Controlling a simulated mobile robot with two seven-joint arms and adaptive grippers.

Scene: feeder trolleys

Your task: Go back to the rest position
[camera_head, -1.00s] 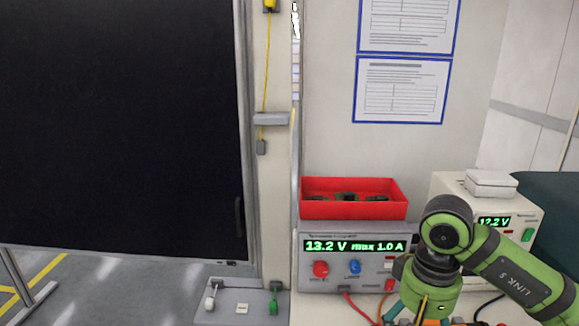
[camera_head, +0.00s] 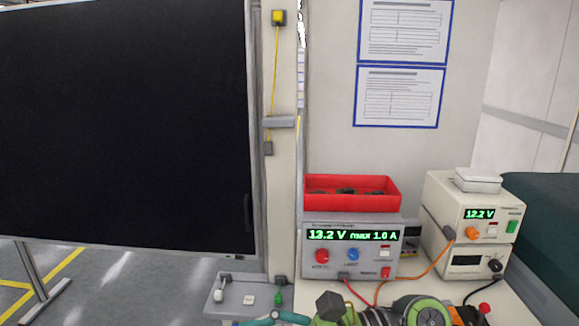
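My green and black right arm (camera_head: 425,312) lies low along the bottom edge of the head view, in front of the bench instruments. Teal and dark parts at its left end reach toward the lever panel, but the bottom edge cuts them off. I cannot make out the fingertips or whether they hold anything. My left gripper does not show.
A grey power supply (camera_head: 350,265) reading 13.2 V carries a red bin (camera_head: 352,195). A second supply (camera_head: 482,215) reads 12.2 V; red and orange cables run near the arm. A lever panel (camera_head: 235,295) and a large black panel (camera_head: 125,125) are at left.

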